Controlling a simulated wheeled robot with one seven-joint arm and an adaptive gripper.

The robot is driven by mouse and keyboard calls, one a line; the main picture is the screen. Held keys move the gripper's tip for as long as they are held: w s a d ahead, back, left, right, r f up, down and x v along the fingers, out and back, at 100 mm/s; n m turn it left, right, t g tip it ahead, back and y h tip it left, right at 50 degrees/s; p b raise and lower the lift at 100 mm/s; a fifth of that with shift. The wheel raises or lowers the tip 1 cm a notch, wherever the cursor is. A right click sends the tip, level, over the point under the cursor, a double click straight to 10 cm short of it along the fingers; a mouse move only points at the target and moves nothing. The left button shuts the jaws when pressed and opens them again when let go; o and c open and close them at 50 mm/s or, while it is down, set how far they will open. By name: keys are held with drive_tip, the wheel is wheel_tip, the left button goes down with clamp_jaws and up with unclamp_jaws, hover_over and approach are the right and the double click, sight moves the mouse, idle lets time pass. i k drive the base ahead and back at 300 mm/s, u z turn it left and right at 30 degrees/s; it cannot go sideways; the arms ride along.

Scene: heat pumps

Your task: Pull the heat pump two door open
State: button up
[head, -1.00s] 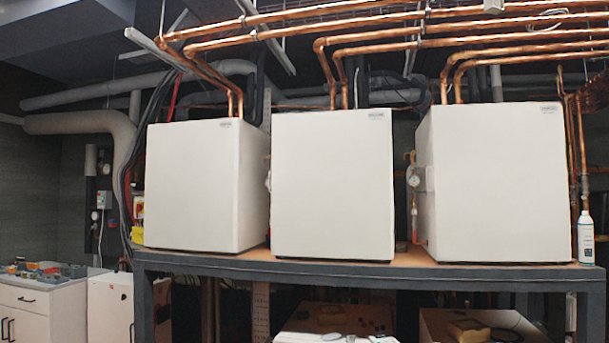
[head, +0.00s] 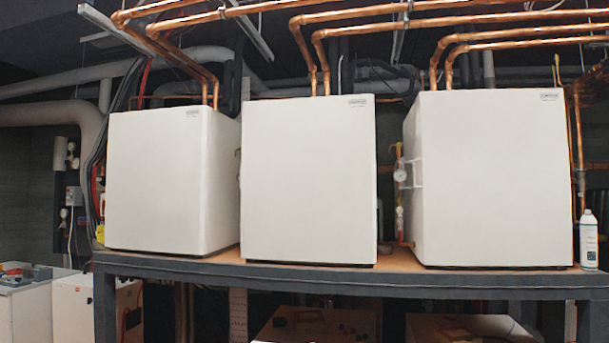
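Three white box-shaped heat pumps stand side by side on a raised bench in the head view. The left heat pump (head: 155,182), the middle heat pump (head: 309,180) and the right heat pump (head: 492,178) each show a plain front with a small label at the top right. The labels are too small to read, so I cannot tell by number which is heat pump two. All the fronts look closed, and I see no handles on them. My gripper is not in view.
The bench (head: 320,278) has a dark metal frame and a wooden top. A white bottle (head: 588,240) stands at its right end. Copper pipes (head: 400,30) run overhead. A gauge (head: 400,175) sits between the middle and right units. White cabinets (head: 75,308) stand at the lower left.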

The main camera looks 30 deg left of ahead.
sight(307, 169)
drive_tip(key=z, duration=0.05)
drive_tip(key=i, duration=1.2)
drive_tip(key=u, duration=1.1)
drive_tip(key=i, duration=0.7)
drive_tip(key=u, duration=0.7)
